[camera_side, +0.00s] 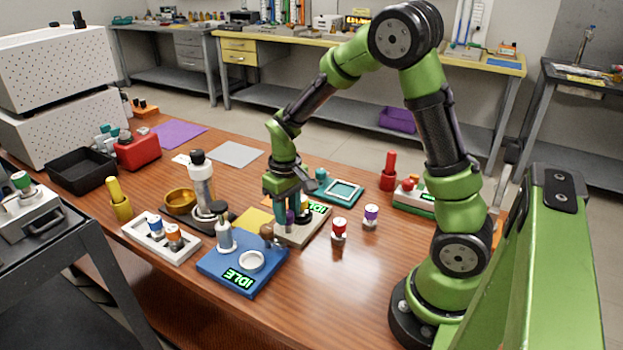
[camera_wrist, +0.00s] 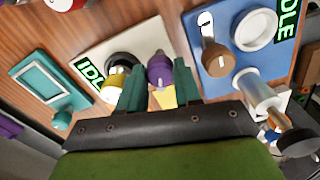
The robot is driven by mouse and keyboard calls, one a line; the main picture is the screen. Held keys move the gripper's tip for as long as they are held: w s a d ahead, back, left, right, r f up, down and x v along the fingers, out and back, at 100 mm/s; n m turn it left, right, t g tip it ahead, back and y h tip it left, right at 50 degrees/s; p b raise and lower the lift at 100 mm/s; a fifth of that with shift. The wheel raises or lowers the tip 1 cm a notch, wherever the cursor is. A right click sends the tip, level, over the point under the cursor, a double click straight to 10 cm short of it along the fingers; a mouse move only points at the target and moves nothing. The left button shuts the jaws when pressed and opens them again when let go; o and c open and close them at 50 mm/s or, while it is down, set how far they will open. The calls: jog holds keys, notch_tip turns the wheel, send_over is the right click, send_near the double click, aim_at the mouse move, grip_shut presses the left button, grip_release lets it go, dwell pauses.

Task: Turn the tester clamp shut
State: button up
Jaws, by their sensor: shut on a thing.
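The tester seems to be the off-white unit (camera_side: 310,227) with a green IDLE display (camera_side: 316,208), near the middle of the table. In the wrist view its pale plate (camera_wrist: 135,38) carries a dark round seat with something yellow (camera_wrist: 116,82) by it, partly hidden by a finger. A purple clamp knob (camera_wrist: 160,67) stands on the unit. My gripper (camera_wrist: 160,82) points down over the unit, its teal fingers shut on the purple knob from both sides. In the side view my gripper (camera_side: 289,208) hides most of the knob.
A blue unit (camera_side: 225,272) with a brown knob (camera_side: 267,230) and IDLE display stands close beside. A microscope-like stand (camera_side: 201,180), a white vial rack (camera_side: 150,240) and a teal frame (camera_side: 345,190) are near. Red (camera_side: 339,230) and purple (camera_side: 371,215) capped vials stand right. The front-right table is clear.

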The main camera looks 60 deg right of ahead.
jog(key=m, duration=0.7)
jog(key=shift+r, duration=0.1)
jog(key=m, duration=0.6)
jog(key=shift+m, duration=0.4)
jog(key=o, duration=1)
jog(key=shift+o, duration=0.2)
notch_tip(320, 180, up, 17)
jog(key=shift+w, duration=0.1)
